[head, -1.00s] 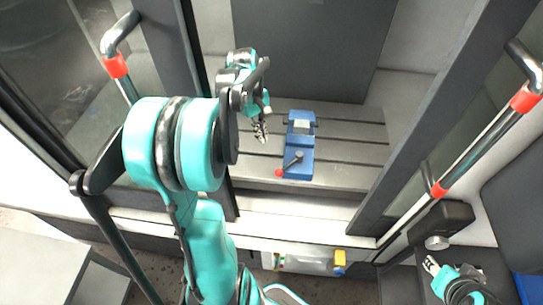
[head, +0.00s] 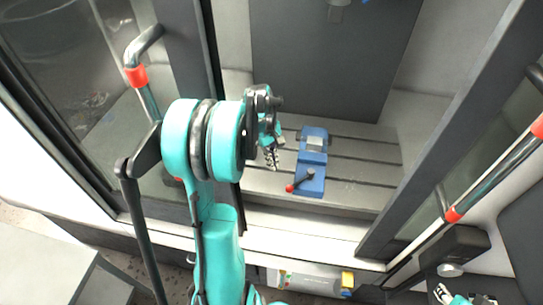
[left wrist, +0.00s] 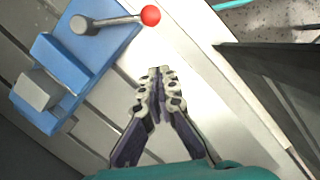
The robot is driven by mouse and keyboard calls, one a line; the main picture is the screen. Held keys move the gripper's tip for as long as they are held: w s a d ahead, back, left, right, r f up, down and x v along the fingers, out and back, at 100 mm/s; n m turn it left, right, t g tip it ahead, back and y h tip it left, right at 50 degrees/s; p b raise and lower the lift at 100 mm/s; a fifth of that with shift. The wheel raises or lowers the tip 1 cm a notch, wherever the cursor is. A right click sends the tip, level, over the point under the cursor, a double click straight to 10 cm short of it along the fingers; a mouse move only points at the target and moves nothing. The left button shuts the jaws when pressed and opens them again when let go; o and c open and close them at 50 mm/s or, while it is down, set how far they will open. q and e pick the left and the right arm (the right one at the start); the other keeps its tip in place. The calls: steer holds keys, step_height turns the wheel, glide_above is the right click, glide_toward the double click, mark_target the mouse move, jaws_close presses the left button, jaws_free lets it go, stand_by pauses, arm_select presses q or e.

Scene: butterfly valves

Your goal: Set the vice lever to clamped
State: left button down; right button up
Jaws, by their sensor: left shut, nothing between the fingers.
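A blue vice (head: 312,160) sits on the slotted grey machine bed. Its dark lever with a red ball end (head: 290,188) points left and toward the front edge of the bed. In the left wrist view the vice (left wrist: 97,45) is at the upper left, and the lever's red ball (left wrist: 150,15) is at the top. My left gripper (head: 271,163) is shut and empty, left of the vice and apart from it. In the left wrist view its fingertips (left wrist: 160,72) are together, below the red ball. My right gripper (head: 443,292) is at the lower right edge, mostly cut off.
The slotted bed (head: 365,172) has free room right of the vice. Door frames flank the opening, with a red-banded handle on the left (head: 137,75) and another on the right (head: 455,213). A front sill runs below the bed.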

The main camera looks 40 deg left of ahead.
mark_target(300, 182)
arm_select(q)
steer(key=x, duration=0.4)
steer(key=shift+b, duration=0.3)
steer(key=shift+s+d, duration=0.1)
steer(key=shift+d, duration=1.8)
steer(key=shift+f, duration=0.1)
arm_select(e)
steer(key=shift+f, duration=0.5)
arm_select(q)
steer(key=shift+d, duration=0.1)
